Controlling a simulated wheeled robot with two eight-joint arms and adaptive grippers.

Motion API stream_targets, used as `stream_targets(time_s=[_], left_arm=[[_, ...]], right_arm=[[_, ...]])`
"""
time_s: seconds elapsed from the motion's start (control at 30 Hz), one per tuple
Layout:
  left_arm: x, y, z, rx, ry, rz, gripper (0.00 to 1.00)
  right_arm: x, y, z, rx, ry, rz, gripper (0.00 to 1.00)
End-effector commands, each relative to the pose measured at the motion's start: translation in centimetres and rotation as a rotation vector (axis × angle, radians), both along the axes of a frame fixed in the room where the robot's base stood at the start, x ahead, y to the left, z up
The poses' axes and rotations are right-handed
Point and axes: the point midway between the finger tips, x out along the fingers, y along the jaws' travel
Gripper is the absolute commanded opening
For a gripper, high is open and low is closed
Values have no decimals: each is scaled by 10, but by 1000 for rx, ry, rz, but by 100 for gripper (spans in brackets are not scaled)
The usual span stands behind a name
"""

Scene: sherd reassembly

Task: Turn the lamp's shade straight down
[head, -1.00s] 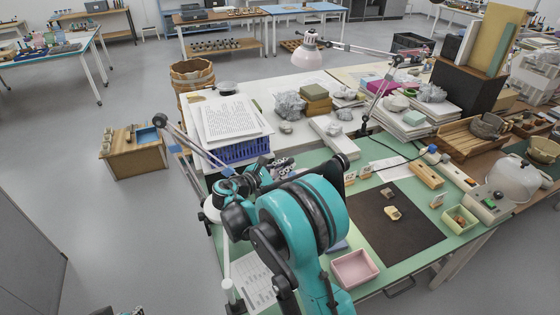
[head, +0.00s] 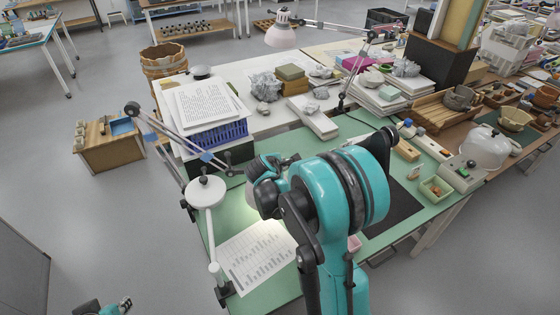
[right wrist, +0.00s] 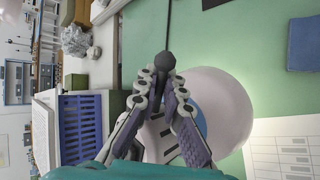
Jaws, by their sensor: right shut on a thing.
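The lamp's jointed arm (head: 170,132) reaches in from the left edge of the green bench. Its pale shade (head: 251,200) is mostly hidden behind my right arm in the head view, with a bright patch on the mat beside it. In the right wrist view the rounded pale shade (right wrist: 228,100) lies beneath and beside my fingers, with a blue ring partly covered by them. My right gripper (right wrist: 165,82) is shut on a dark knob (right wrist: 166,60) at the lamp. The shade's exact tilt is unclear. My left gripper (head: 126,304) is small at the bottom left, away from the bench.
A white round-headed stand (head: 205,190) is clamped at the bench's left edge, near a printed sheet (head: 258,255). A blue basket (head: 215,136) with papers stands behind the lamp.

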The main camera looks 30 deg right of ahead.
Motion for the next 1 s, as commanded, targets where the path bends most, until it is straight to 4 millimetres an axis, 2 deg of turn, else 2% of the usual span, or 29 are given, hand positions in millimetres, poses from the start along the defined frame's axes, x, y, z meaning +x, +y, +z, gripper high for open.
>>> stream_targets(time_s=[0.23, 0.77, 0.8, 0.87, 1.0], left_arm=[[0, 0, -4, 0, 0, 0, 26], [0, 0, -4, 0, 0, 0, 26], [0, 0, -4, 0, 0, 0, 26], [0, 0, -4, 0, 0, 0, 26], [0, 0, -4, 0, 0, 0, 26]], right_arm=[[-1, -1, -11, 74, -34, -1, 0], [-1, -1, -13, 92, -42, 0, 0], [-1, -1, -13, 92, -42, 0, 16], [-1, -1, -13, 92, -42, 0, 30], [-1, -1, -13, 92, -42, 0, 30]])
